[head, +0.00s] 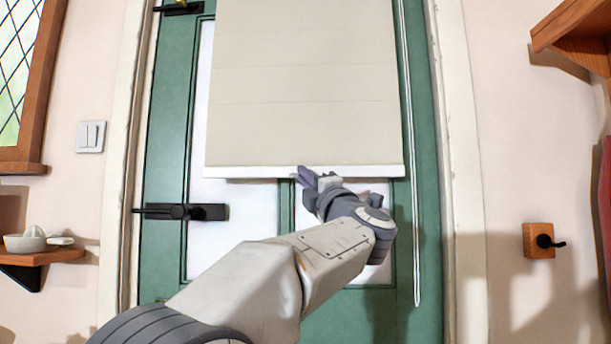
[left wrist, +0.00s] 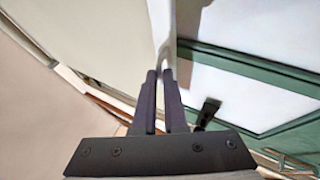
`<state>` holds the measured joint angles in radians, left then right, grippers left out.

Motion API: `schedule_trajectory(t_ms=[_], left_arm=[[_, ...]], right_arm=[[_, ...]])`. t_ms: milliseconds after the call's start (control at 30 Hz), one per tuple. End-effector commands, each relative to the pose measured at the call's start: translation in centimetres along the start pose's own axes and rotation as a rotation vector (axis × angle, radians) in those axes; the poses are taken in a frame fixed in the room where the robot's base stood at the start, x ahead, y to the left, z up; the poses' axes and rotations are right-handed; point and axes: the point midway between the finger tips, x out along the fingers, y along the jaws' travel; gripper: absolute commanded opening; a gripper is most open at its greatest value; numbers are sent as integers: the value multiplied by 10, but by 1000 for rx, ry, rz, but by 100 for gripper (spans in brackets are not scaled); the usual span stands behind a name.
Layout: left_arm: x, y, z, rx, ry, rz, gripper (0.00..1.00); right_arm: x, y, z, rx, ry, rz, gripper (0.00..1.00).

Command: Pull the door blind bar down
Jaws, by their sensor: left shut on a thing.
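The beige door blind (head: 306,85) hangs over the upper part of the green door (head: 340,322). Its white bottom bar (head: 250,172) runs level across the door, a little above the black door handle. In the left wrist view the two dark fingers (left wrist: 162,78) are close together at the end of the white bar (left wrist: 163,30). The fingers hide a small part of the bar. My right gripper is not in view.
The black door handle (head: 190,212) sticks out at the left of the door. A white cord (head: 411,150) hangs at the right. A small shelf (head: 40,257) with a juicer stands at left, and a hook block (head: 538,241) is on the right wall.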

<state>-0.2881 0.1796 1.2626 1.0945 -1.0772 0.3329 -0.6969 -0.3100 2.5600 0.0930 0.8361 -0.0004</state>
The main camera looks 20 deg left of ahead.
Motion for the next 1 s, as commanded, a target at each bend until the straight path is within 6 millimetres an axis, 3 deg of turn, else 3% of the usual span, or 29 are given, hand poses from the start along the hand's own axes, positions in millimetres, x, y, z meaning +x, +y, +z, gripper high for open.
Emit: schedule_trajectory(t_ms=[33, 600, 800, 1000], left_arm=[[-14, -27, -6, 1, 1, -1, 0], [-92, -172, -38, 0, 1, 0, 0], [-114, -214, -47, 1, 0, -1, 0], [-128, -240, -53, 0, 0, -1, 0]], right_arm=[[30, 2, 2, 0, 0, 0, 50], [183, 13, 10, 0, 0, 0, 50], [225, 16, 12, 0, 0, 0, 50], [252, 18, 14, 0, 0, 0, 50]])
